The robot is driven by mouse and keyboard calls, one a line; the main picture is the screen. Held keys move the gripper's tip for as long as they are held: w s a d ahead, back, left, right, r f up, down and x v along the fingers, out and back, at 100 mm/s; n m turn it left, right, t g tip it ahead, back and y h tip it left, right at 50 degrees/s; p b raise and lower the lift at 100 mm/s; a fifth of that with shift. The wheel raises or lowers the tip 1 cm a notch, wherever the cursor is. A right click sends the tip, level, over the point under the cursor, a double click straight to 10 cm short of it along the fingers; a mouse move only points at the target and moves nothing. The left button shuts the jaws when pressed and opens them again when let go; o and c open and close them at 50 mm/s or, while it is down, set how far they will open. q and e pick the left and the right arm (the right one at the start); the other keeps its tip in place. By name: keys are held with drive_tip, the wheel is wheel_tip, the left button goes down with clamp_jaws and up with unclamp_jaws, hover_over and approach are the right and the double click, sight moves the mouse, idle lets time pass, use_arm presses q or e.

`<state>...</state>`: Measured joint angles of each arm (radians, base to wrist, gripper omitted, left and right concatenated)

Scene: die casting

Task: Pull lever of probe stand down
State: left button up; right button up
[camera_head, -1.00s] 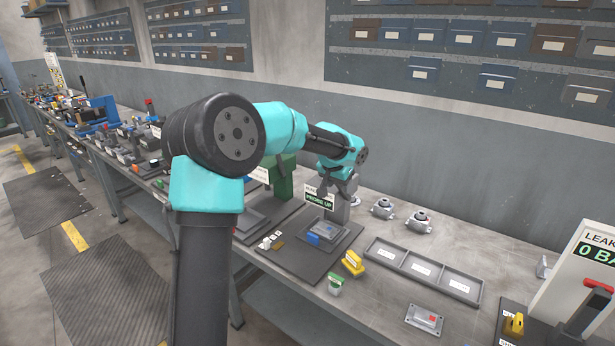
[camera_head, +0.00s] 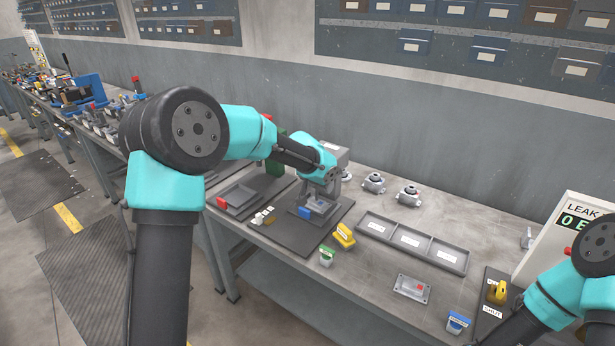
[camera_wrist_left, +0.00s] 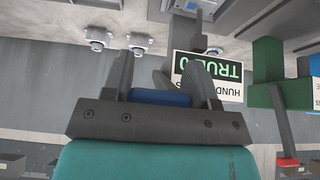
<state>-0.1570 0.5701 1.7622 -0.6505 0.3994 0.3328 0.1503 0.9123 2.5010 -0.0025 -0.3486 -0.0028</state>
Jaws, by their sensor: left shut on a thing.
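The probe stand (camera_head: 337,152) is a grey column with a boxy head on a dark mat, partly hidden by my left arm. A grey part with a blue block (camera_head: 304,212) sits at its foot. My left gripper (camera_wrist_left: 163,75) is at the stand; in the head view its fingertips are mostly hidden by the wrist. In the left wrist view a blue piece (camera_wrist_left: 160,97), apparently the lever's grip, lies between the fingers, and the gripper is shut on it. A sign with green letters (camera_wrist_left: 208,70) is upside down beside the fingers. My right gripper is out of view.
A grey three-compartment tray (camera_head: 411,242) lies right of the mat. A yellow block (camera_head: 344,236) and green block (camera_head: 327,256) stand at the mat's edge. Two round metal parts (camera_head: 374,183) (camera_head: 408,194) stand behind. A leak tester (camera_head: 565,235) is far right.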

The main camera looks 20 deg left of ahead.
use_arm(q)
drive_tip(key=shift+f, duration=0.4)
drive_tip(key=o, duration=1.3)
drive_tip(key=shift+r, duration=0.1)
drive_tip(key=shift+r, duration=0.1)
drive_tip(key=v, duration=1.7)
drive_tip(key=shift+s, duration=0.1)
